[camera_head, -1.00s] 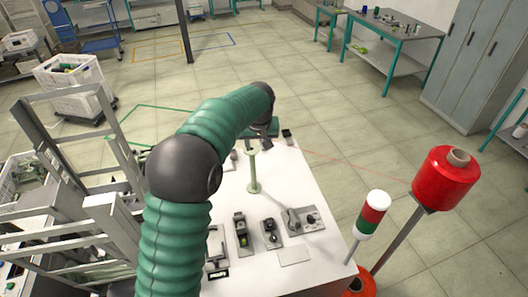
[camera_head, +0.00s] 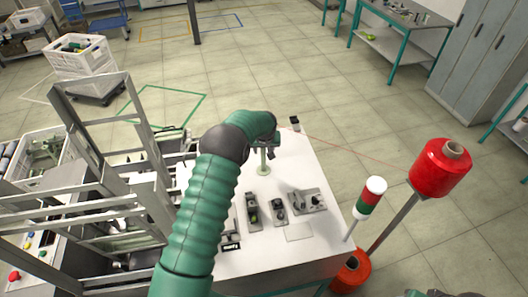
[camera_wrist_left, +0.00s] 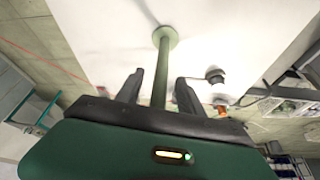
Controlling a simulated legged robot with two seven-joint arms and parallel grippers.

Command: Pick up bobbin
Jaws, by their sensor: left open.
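The pale green bobbin (camera_head: 263,162) stands upright on the white table, as a thin stem with a round flange at its foot. Its upper part is partly hidden behind my left gripper (camera_head: 268,143) in the head view. In the left wrist view the flange (camera_wrist_left: 165,37) is at the top, and the stem runs down between the two dark fingers of my left gripper (camera_wrist_left: 159,78). The fingers are open, one on each side of the stem, with gaps visible beside it. My right gripper does not show.
The white table (camera_head: 305,165) carries several small devices (camera_head: 279,210) in front of the bobbin. A red-green signal lamp (camera_head: 368,200) and a red thread spool (camera_head: 440,167) stand to the right. A grey metal frame (camera_head: 100,140) stands to the left.

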